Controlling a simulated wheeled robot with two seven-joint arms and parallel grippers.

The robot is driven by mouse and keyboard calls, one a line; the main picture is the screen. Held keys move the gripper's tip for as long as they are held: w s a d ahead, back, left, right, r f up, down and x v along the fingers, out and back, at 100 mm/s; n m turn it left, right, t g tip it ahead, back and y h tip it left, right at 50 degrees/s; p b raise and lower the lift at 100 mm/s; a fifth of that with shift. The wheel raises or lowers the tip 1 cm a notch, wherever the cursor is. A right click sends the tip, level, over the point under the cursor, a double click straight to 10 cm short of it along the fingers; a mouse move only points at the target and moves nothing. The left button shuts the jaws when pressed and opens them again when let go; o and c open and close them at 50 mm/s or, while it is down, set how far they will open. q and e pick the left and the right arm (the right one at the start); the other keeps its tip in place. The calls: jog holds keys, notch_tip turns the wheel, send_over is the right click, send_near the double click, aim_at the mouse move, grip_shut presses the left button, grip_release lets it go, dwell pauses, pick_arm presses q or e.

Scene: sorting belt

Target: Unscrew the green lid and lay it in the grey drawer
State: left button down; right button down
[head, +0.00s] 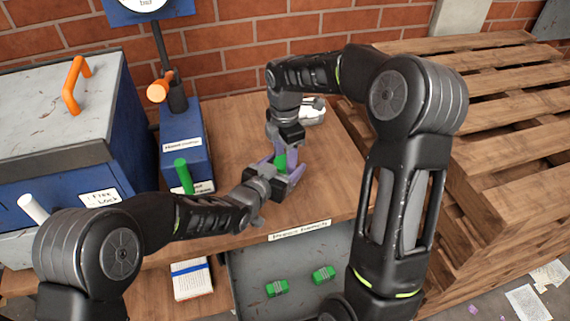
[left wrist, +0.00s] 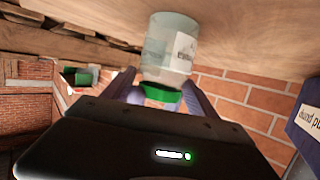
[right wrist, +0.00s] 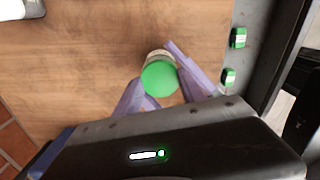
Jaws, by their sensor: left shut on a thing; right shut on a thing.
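A clear jar (left wrist: 168,50) with a white label stands on the wooden table; the left wrist view shows it upside down. Its green lid (right wrist: 160,78) is on top, and it also shows in the head view (head: 280,161). My left gripper (head: 294,176) reaches in from the left and is shut on the jar. My right gripper (head: 280,156) comes down from above, shut on the lid, with its fingers at either side. The fingers overlap in the head view, so exact contact is hidden. The grey drawer (head: 250,265) stands open below the table's front edge.
Two green blocks (head: 277,288) lie in the drawer, with bare floor around them. A blue stand (head: 186,145) with orange and green handles is at left, beside a blue box (head: 130,130). Wooden pallets (head: 480,140) fill the right.

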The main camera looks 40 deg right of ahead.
aim_at(284, 162)
jog(key=shift+d, duration=0.15)
jog(key=n, duration=0.4)
jog(key=shift+n, duration=0.4)
jog(key=c, duration=0.7)
grip_release()
jog(key=shift+a+r, duration=0.1)
jog(key=shift+a, duration=0.2)
jog(key=shift+o, duration=0.4)
jog(key=shift+r, duration=0.15)
notch_tip(284, 162, up, 2)
jog(key=shift+a, duration=0.1)
jog(key=shift+r, duration=1.35)
jog(key=shift+d, duration=0.2)
